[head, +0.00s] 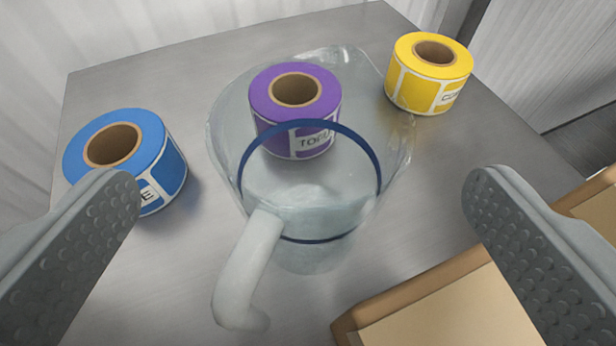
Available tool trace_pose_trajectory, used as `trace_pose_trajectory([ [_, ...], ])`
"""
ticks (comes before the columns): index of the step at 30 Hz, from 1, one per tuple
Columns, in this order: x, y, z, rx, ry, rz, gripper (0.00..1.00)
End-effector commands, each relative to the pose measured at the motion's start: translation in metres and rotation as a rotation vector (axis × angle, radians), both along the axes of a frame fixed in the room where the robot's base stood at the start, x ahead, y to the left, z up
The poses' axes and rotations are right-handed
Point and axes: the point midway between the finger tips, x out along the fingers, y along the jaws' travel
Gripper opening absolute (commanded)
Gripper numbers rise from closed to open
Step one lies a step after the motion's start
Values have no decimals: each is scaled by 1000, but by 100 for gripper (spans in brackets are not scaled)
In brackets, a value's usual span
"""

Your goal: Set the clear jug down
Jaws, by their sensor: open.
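The clear jug (315,205) is in the middle of the head view, on the grey metal table. It is see-through, with a dark blue band around it and a whitish handle (240,280) towards me. My gripper (305,195) is open, with one grey studded finger at the left and one at the right. The jug and its handle show between the fingers, and neither finger is seen touching them. A purple tape roll (265,112) shows within the jug's outline; I cannot tell whether it is inside or behind.
A blue roll (88,135) stands on the table (165,75) at the left, partly behind my left finger. A yellow roll (405,88) stands at the back right. A tan box (450,310) is at the lower right, with bare table between it and the jug.

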Motion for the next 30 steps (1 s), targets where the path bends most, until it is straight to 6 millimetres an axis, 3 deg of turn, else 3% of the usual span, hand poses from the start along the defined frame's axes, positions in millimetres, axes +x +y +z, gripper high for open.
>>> trace_pose_trajectory([
  [7,30,-4,-16,1,2,2,100],
  [15,34,-4,-17,0,0,1,100],
  [26,34,-4,-17,0,0,1,32],
  [30,34,-4,-16,0,0,1,32],
])
